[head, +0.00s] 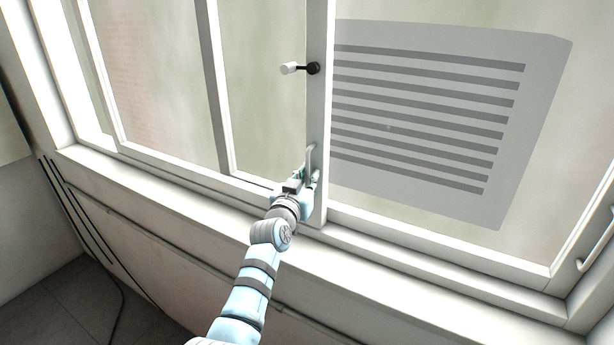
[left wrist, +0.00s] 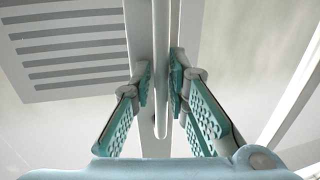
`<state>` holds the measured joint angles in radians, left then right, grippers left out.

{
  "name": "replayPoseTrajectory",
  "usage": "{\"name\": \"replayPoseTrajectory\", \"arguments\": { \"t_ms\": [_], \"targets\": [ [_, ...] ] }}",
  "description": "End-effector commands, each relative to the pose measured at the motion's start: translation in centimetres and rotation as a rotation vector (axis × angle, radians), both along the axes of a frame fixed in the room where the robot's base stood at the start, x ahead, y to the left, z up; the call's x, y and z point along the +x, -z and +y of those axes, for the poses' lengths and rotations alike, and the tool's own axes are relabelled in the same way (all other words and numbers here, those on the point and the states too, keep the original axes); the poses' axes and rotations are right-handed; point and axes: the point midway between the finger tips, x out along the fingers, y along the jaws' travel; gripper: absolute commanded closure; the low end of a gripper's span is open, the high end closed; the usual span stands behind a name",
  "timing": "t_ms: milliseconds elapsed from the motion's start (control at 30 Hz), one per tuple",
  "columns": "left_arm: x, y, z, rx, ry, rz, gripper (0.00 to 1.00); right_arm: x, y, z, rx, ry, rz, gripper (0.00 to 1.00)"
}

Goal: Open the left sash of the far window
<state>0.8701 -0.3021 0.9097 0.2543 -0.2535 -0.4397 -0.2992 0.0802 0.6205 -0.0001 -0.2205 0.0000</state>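A white window frame fills most of the head view, and an upright white stile (head: 318,105) stands in its middle. A lever latch (head: 300,68) with a white knob and black base sits high on this stile. A pale bar handle (head: 311,158) is on the lower part of the stile. My left gripper (head: 303,178) is at this handle. In the left wrist view the handle (left wrist: 161,60) runs upright between the teal finger pads, which close in on both sides of it. The stile's lower end overlaps the bottom rail. My right gripper is in neither view.
The sill (head: 400,285) runs below the window, with the wall under it. A grey panel with dark stripes (head: 545,100) shows through the glass on the right. Another white handle (head: 596,250) is at the right edge. Dark cables (head: 75,205) run down the left wall.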

Motion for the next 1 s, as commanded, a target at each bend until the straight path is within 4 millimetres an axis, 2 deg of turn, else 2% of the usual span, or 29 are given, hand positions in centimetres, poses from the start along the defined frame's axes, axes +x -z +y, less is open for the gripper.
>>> {"name": "replayPoseTrajectory", "arguments": {
  "t_ms": [233,333,700,800,1000],
  "targets": [
    [0.0,-0.1,0.1,0.0,-0.001,-0.001,0.82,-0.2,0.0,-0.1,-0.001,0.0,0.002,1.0],
    [0.0,-0.8,0.1,-0.001,0.0,-0.004,0.82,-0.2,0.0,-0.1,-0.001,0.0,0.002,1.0],
    [0.0,-9.0,0.0,0.0,0.0,-0.004,0.82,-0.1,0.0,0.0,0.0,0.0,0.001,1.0],
    [0.0,-9.9,0.0,-0.001,0.0,-0.002,0.82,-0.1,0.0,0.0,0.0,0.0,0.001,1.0],
    [0.0,-10.1,0.0,0.0,-0.001,-0.001,0.82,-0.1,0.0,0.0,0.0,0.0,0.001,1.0]
  ]
}}
